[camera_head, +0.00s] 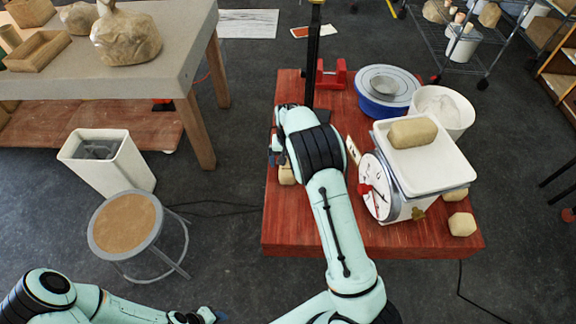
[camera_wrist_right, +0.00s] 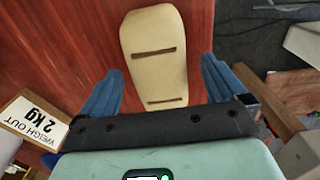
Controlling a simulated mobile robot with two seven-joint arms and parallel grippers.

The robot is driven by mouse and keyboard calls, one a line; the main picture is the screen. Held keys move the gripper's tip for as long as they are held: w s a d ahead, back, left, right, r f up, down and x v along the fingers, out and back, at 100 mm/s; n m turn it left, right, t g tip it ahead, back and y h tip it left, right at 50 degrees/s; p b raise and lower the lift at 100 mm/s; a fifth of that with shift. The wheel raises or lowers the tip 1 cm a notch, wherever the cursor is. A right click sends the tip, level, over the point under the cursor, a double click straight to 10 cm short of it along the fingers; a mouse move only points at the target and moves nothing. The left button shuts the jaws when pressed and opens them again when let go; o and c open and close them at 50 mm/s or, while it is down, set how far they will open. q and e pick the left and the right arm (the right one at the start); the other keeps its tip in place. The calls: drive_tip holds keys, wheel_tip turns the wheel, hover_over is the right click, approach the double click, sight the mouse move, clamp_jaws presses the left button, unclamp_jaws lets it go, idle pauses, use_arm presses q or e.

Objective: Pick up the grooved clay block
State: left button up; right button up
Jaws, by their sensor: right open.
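The grooved clay block (camera_wrist_right: 153,35) is cream, long and rounded, with two dark grooves across it. It lies on the red table top (camera_wrist_right: 75,30). In the right wrist view my right gripper (camera_wrist_right: 160,78) is open, with one blue finger on each side of the block's near part and a gap on both sides. In the head view my right arm hides most of the block (camera_head: 287,174); only a small part shows at the table's left edge. My left gripper (camera_head: 208,315) is low at the bottom of the head view, blurred and partly cut off.
A scale (camera_head: 385,192) with a white tray holds another clay block (camera_head: 412,132). A white bucket (camera_head: 440,108), a blue-based wheel (camera_head: 386,88) and small clay lumps (camera_head: 461,224) share the table. A stool (camera_head: 125,222) stands left.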

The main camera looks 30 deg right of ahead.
drive_tip(key=shift+f, duration=0.2)
clamp_jaws()
drive_tip(key=shift+w+r, duration=0.1)
drive_tip(key=shift+r, duration=0.15)
drive_tip(key=shift+r, duration=0.25)
wheel_tip(320, 180, up, 19)
drive_tip(key=shift+r, duration=0.15)
